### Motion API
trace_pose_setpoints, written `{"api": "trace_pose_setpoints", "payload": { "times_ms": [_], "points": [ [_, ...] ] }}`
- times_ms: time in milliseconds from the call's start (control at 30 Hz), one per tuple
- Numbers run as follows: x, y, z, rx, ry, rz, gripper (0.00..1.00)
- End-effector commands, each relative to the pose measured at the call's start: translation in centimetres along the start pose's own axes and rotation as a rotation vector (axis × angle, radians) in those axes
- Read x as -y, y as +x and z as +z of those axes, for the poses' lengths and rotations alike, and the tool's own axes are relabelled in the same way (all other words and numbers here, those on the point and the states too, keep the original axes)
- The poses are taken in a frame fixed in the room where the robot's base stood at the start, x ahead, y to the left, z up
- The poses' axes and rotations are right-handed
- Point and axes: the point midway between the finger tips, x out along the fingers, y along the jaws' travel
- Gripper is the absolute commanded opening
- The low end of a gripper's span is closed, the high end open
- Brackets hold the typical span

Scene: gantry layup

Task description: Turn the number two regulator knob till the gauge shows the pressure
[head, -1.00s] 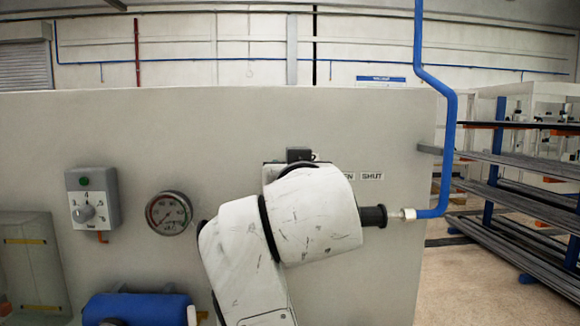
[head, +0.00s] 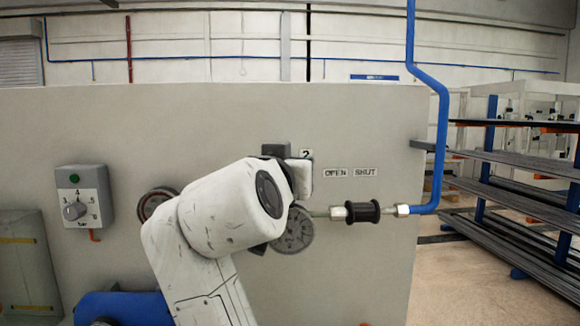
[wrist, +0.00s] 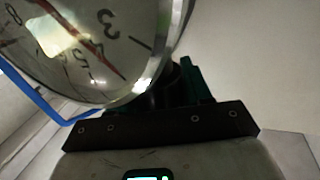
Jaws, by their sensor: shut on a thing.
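The label for number two (head: 306,153) is on the grey panel, just right of my arm. In the wrist view a round gauge (wrist: 85,50) fills the upper left, tilted, with black numerals and a red needle slanting down to the right. Its exact reading is unclear because of glare. My gripper (wrist: 178,85) is shut behind the gauge's rim, with dark and green parts there; the number two regulator knob in it is mostly hidden. In the head view my arm covers the gripper and knob. A round grey disc (head: 294,232) shows below.
A grey box with a green lamp and pointer dial (head: 83,195) is on the panel at left. Another gauge (head: 155,203) is partly behind my arm. A pipe fitting with a black grip (head: 362,211) joins the blue pipe (head: 440,130). A blue cylinder (head: 123,308) lies below.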

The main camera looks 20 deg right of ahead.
Motion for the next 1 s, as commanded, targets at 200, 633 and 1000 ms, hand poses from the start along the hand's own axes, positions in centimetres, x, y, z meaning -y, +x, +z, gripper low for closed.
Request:
{"api": "trace_pose_setpoints", "payload": {
  "times_ms": [200, 633, 1000],
  "points": [
    [0.1, 0.0, 0.1, 0.002, 0.000, -0.003, 0.56],
    [0.1, -0.3, 0.1, 0.000, 0.000, -0.003, 0.69],
    [0.1, -6.2, 0.2, -0.001, 0.003, -0.006, 0.69]
  ]
}}
